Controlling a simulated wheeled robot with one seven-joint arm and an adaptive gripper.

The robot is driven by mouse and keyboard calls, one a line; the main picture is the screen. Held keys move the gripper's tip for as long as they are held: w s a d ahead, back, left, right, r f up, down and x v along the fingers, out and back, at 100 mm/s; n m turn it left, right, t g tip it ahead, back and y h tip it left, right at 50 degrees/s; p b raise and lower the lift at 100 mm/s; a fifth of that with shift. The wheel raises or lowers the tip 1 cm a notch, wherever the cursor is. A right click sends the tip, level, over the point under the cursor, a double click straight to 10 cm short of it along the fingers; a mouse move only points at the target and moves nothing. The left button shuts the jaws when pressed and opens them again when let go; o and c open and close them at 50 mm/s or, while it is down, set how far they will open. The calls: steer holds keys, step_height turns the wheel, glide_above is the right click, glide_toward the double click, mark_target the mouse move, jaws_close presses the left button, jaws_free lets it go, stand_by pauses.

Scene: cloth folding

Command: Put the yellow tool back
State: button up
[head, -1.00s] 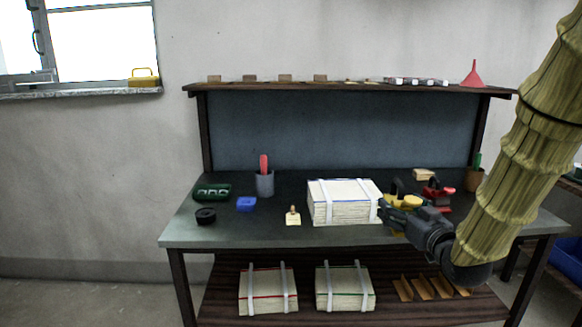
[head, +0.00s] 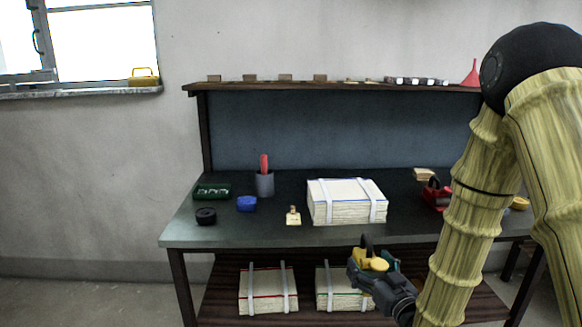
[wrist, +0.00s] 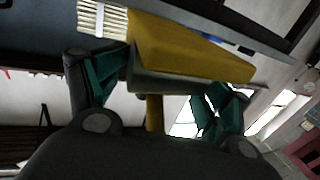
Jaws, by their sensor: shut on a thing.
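The yellow tool (head: 379,265) is held in my gripper (head: 371,262), in front of the workbench's front edge and below its top. A dark loop rises beside the tool. In the wrist view, the tool (wrist: 185,48) is a yellow block with a grey underside, with my gripper's teal fingers (wrist: 165,88) on either side of it. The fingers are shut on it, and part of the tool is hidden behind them.
The workbench (head: 270,235) holds a bound paper stack (head: 345,203), a grey cup (head: 264,184), a blue block (head: 246,204) and a red tool (head: 436,194). Strapped stacks (head: 268,292) lie on the lower shelf. A yellow handled object (head: 143,80) stands on the windowsill.

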mark_target(364, 294)
steer(key=f, duration=0.1)
steer(key=s+a+f, duration=0.2)
steer(key=f, duration=0.1)
steer(key=shift+s, duration=0.1)
steer(key=shift+s+a+p, duration=0.15)
steer(key=shift+s+p, duration=0.05)
steer(key=shift+p, duration=0.75)
steer(key=shift+r+m+h+p, duration=0.2)
steer(key=shift+m+h+p, duration=0.35)
steer(key=shift+p, duration=0.45)
steer(key=p, duration=0.1)
steer(key=m+h+p, duration=0.1)
steer(key=p, duration=0.1)
steer(key=shift+s+d+t+h, duration=0.2)
steer(key=shift+s+t+h, duration=0.05)
steer(key=shift+t, duration=0.05)
steer(key=s+h+p, duration=0.1)
steer(key=p, duration=0.2)
steer(key=shift+r+m+p, duration=0.1)
steer(key=shift+m+p, duration=0.25)
steer(key=p, duration=0.1)
steer(key=s+h+p, duration=0.1)
steer(key=shift+s+a+m+h+p, duration=0.15)
steer(key=shift+s+m+h+p, duration=0.1)
steer(key=shift+m+h+p, duration=0.05)
